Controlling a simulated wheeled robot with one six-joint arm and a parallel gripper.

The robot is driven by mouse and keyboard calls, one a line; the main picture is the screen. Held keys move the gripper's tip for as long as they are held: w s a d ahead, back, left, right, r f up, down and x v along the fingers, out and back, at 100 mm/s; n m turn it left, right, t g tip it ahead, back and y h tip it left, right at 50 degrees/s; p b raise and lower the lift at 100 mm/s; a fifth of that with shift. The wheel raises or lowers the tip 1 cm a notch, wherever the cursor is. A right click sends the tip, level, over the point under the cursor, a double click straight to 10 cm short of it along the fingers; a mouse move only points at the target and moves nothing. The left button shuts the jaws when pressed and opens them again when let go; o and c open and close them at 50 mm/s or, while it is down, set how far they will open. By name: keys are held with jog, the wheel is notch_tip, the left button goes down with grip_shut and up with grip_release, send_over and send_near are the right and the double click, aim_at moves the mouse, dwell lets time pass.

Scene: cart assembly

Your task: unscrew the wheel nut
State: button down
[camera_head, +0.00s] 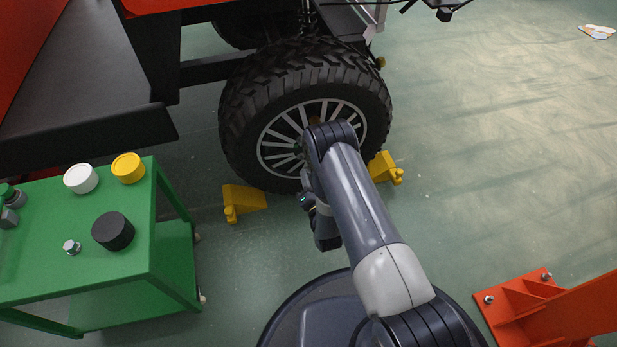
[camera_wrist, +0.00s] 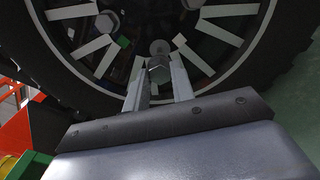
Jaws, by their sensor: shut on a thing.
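The wheel (camera_head: 245,95) is a black treaded tyre with a silver spoked rim, mounted on the vehicle. In the wrist view its dark hub area and pale spokes (camera_wrist: 228,10) fill the upper part. My gripper (camera_wrist: 160,82) points at the wheel with its two pale fingers on either side of a grey hex wheel nut (camera_wrist: 159,69), shut on it. Other grey nuts show on the hub, one at upper left (camera_wrist: 107,21) and one at the top edge (camera_wrist: 193,3). In the head view my arm hides the gripper and the held nut.
Yellow chocks (camera_head: 243,201) (camera_head: 385,169) stand by the tyre. A green cart (camera_head: 125,262) at left holds a white cap (camera_head: 81,178), a yellow cap (camera_head: 128,167), a black cylinder (camera_head: 113,231) and a loose nut (camera_head: 72,247). An orange stand (camera_head: 520,309) is at lower right.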

jog(key=shift+v, duration=2.3)
